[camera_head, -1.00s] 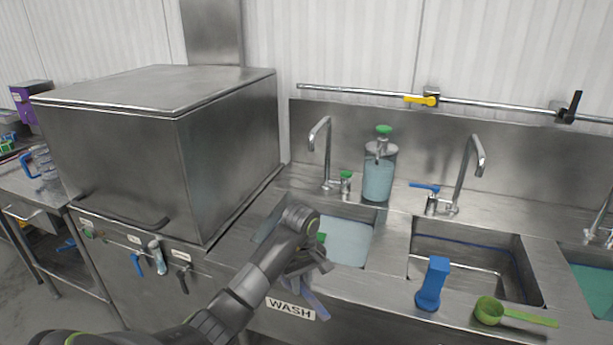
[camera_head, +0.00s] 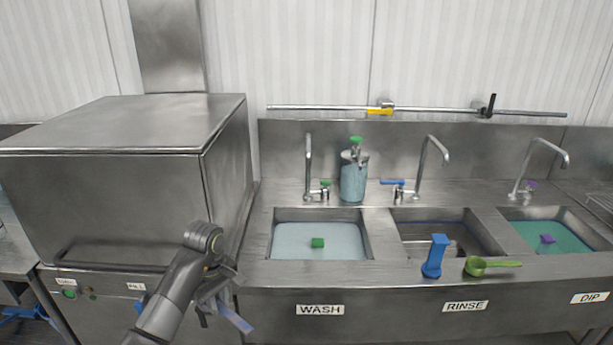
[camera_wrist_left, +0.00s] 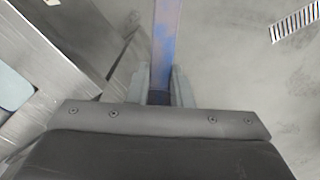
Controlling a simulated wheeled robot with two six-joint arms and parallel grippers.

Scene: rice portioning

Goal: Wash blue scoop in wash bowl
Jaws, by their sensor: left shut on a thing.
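The wash bowl (camera_head: 368,243) is the left sink basin above the WASH label, filled with pale water, with a green block (camera_head: 318,243) in it. My left gripper (camera_head: 222,300) is shut on a long, flat blue piece (camera_head: 237,320), which looks like the blue scoop's handle. The gripper is in front of the counter, left of and lower than the wash bowl, outside it. In the left wrist view the blue piece (camera_wrist_left: 166,45) runs out between the fingers (camera_wrist_left: 162,88) past the top edge. Its far end is not clear. My right gripper is not in view.
A blue upright object (camera_head: 434,257) and a green scoop (camera_head: 478,267) are on the counter's front ledge by the rinse basin (camera_head: 487,238). The dip basin (camera_head: 570,212) holds green liquid and a purple block. A steel box (camera_head: 100,190) stands at left. Faucets and a bottle (camera_head: 353,182) stand behind.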

